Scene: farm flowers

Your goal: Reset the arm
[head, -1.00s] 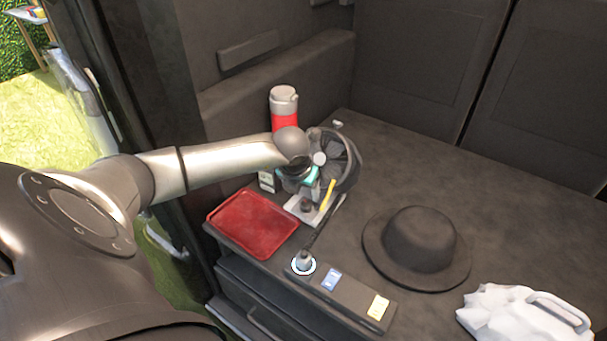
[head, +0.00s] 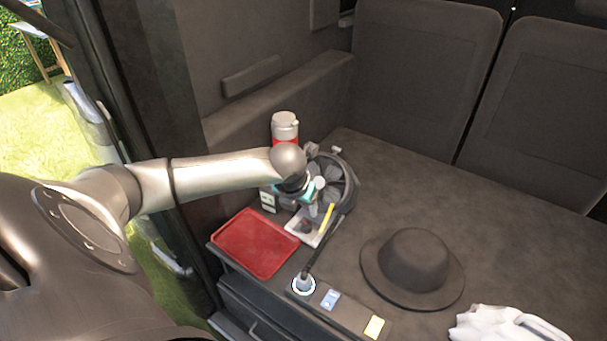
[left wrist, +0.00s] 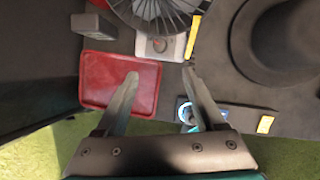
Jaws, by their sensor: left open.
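My left arm reaches in from the left in the head view. Its gripper (head: 313,208) hangs above the back left of the dark surface, in front of the black fan (head: 345,182). In the left wrist view, the two fingers of my left gripper (left wrist: 160,73) are wide apart with nothing between them. My right gripper is in neither view.
A red and white flask (head: 285,124) stands behind my arm. A black strip with a round knob (head: 304,285) lies in front of the fan. A dark hat (head: 414,266) and a white crumpled item (head: 500,326) lie to the right. The surface behind the hat is clear.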

